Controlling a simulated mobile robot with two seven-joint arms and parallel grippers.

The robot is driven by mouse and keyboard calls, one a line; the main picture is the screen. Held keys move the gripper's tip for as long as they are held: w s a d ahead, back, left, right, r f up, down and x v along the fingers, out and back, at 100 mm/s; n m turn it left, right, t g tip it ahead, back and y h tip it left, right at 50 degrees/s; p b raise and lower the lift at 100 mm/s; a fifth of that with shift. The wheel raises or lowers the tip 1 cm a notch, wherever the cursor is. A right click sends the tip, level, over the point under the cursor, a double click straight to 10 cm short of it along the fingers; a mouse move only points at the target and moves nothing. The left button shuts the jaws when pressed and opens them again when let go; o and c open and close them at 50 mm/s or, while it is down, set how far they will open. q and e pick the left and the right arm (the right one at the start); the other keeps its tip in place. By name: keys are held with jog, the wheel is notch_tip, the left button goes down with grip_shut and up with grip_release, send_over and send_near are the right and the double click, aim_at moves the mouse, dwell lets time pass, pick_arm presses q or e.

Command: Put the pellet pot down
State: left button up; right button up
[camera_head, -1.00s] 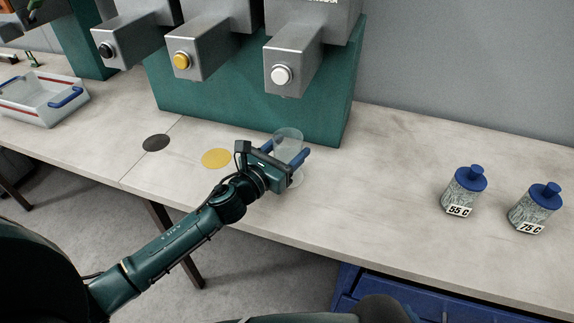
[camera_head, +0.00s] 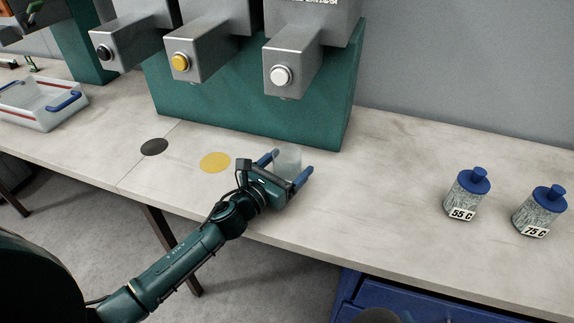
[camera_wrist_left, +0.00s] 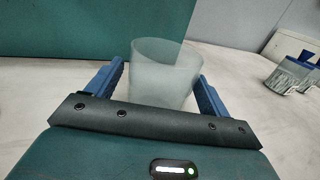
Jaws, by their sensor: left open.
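The pellet pot (camera_head: 287,160) is a translucent, frosted cup standing upright on the bench below the white-buttoned dispenser. My left gripper (camera_head: 285,169) is open around it, with one blue finger on each side. In the left wrist view the pot (camera_wrist_left: 165,75) stands between the two blue fingers (camera_wrist_left: 160,88), with a gap visible on its left side; on the right the finger looks close to it. The pot's base is hidden behind the gripper body. My right gripper is not in view.
Three grey dispensers with black, yellow and white (camera_head: 281,75) buttons overhang the bench. A black disc (camera_head: 154,147) and a yellow disc (camera_head: 215,162) lie left of the gripper. Jars marked 55 C (camera_head: 466,195) and 75 C (camera_head: 540,211) stand right. A clear tray (camera_head: 30,112) sits far left.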

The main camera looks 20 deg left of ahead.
pick_arm(q)
jog(key=shift+r+p, duration=0.3)
jog(key=shift+r, duration=0.05)
jog(key=v, duration=0.3)
jog(key=b+v, duration=0.1)
jog(key=v, duration=0.6)
jog(key=shift+s+a+f, duration=0.15)
jog(key=shift+s+f, duration=0.1)
jog(key=shift+s, duration=0.05)
jog(key=shift+s+a+r+b, duration=0.2)
jog(key=shift+s+b, duration=0.1)
jog(key=shift+s, duration=0.35)
jog(key=shift+f, duration=0.1)
